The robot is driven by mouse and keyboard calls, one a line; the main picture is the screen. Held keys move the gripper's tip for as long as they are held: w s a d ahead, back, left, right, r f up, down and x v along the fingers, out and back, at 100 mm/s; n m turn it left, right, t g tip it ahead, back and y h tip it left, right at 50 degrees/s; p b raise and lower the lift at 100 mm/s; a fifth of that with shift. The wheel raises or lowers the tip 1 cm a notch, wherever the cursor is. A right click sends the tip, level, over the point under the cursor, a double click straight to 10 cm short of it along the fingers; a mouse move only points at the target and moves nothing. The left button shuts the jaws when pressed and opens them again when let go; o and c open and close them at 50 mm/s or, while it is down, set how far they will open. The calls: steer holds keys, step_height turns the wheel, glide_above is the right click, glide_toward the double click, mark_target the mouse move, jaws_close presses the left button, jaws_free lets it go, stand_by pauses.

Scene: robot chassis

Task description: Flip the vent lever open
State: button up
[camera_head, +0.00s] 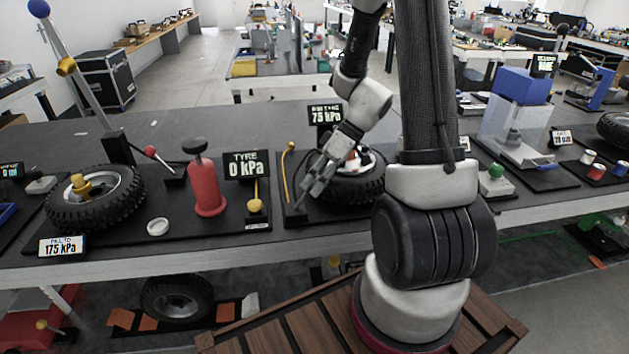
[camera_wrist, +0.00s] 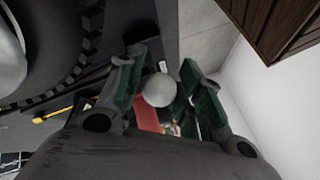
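My gripper (camera_head: 311,190) is lowered at the front left of the right-hand tyre (camera_head: 362,188), below the display reading 75 kPa (camera_head: 325,113). In the wrist view my gripper (camera_wrist: 164,60) has its two green-lined fingers apart. A pale round knob (camera_wrist: 158,90) shows between them, with a red bar (camera_wrist: 148,118) beside it; these look like parts of the vent lever. I cannot tell whether the fingers touch the knob. In the head view the lever is hidden by my gripper.
A yellow hose or rod (camera_head: 287,172) stands just left of my gripper. Further left are a display reading 0 kPa (camera_head: 246,165), a red cylinder (camera_head: 207,188) and another tyre (camera_head: 95,198). A green-knobbed device (camera_head: 493,178) stands to the right.

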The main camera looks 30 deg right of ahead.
steer(key=shift+o, duration=1)
steer(key=shift+w+r, duration=0.1)
steer(key=shift+r, duration=0.1)
steer(key=v, duration=1.1)
steer(key=shift+d+r, duration=0.25)
steer(key=shift+d, duration=0.1)
